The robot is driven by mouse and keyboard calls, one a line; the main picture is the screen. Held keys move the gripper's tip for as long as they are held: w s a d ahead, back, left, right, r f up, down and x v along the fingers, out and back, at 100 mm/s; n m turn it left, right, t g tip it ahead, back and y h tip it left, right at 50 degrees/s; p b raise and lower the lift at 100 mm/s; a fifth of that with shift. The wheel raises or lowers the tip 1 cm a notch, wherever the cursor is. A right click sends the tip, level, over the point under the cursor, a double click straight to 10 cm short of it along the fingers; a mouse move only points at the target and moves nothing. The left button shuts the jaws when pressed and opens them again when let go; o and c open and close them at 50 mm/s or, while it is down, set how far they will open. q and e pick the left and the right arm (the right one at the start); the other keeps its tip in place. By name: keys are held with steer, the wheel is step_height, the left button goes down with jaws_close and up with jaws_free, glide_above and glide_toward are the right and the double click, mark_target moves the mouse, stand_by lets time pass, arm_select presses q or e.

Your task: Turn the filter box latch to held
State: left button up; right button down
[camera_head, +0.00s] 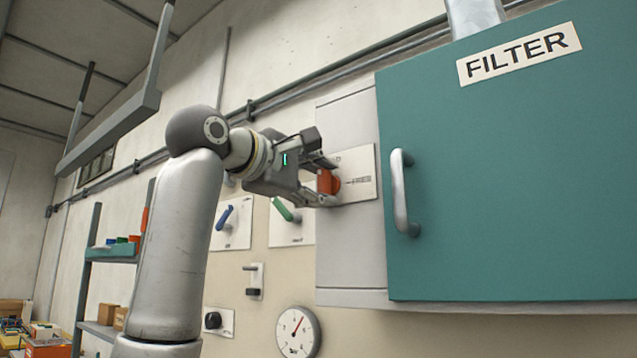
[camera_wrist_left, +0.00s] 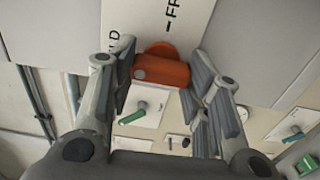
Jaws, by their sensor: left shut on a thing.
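The orange filter box latch (camera_head: 327,182) sits on a pale label plate (camera_head: 362,170) on the grey side panel left of the teal filter door. My left gripper (camera_head: 331,184) is shut on the latch, one finger on each side of it. The wrist view shows the orange latch (camera_wrist_left: 160,71) between the fingers, with its round base behind. There the plate has a dash with letters starting "FR" above the latch and a partly hidden word ending in "D" to the left. Which mark the latch points to is not clear. My right gripper is not in view.
The teal FILTER door (camera_head: 500,180) with its grey handle (camera_head: 403,192) stands right of the latch. Below left are a blue lever (camera_head: 224,217), a green lever (camera_head: 285,210) and a round gauge (camera_head: 298,333). A shelf (camera_head: 110,255) stands at far left.

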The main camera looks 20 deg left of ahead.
arm_select(q)
steer(key=shift+f, duration=0.1)
steer(key=o, duration=1)
steer(key=shift+a, duration=0.1)
steer(key=shift+s, duration=0.15)
steer(key=v, duration=1.1)
steer(key=shift+s+a, duration=0.15)
steer(key=shift+s, duration=0.25)
